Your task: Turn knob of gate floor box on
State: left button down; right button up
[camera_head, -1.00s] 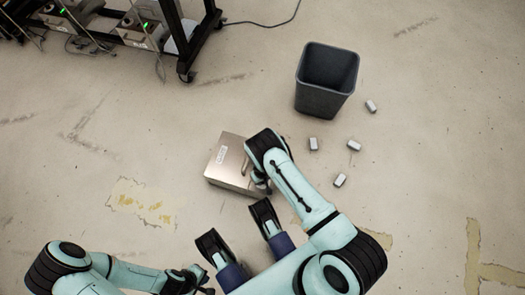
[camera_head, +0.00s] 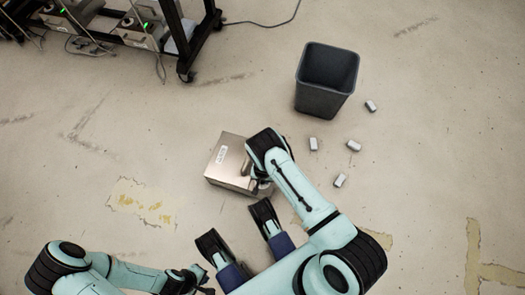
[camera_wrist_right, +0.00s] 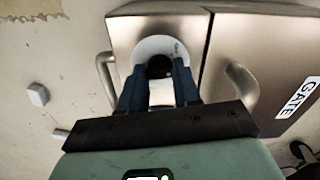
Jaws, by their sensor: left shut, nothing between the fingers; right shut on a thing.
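The metal floor box (camera_head: 226,168) sits on the floor under my right arm in the head view. In the right wrist view its label reads GATE (camera_wrist_right: 296,98), and a pale round plate with a dark centre (camera_wrist_right: 180,50) shows on its face. My right gripper (camera_wrist_right: 159,84) is shut on the knob at this plate, its blue fingers on either side; they mostly hide the knob, so its exact setting cannot be told. In the head view my forearm hides this gripper. My left gripper (camera_head: 196,278) is shut and empty, low in the head view, away from the box.
A dark bin (camera_head: 325,88) stands beyond the box, with several small pale blocks (camera_head: 340,180) on the floor near it. A black wheeled rack (camera_head: 188,50) with cables is at the upper left. The floor left of the box is clear.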

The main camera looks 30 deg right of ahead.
jog(key=m, duration=0.5)
jog(key=shift+m, duration=0.3)
jog(key=m, duration=0.5)
jog(key=shift+m, duration=0.3)
jog(key=o, duration=1.1)
jog(key=shift+c, duration=0.2)
pick_arm(q)
jog(key=w+d+r+t+p, duration=0.1)
jog(key=w+r+t+p, duration=0.2)
jog(key=w, duration=0.6)
notch_tip(320, 180, up, 3)
jog(key=shift+f+m+p, duration=0.15)
jog(key=shift+m+p, duration=0.15)
jog(key=shift+p, duration=0.5)
pick_arm(e)
notch_tip(320, 180, up, 14)
jog(key=shift+f, duration=0.25)
pick_arm(q)
jog(key=shift+s, duration=0.1)
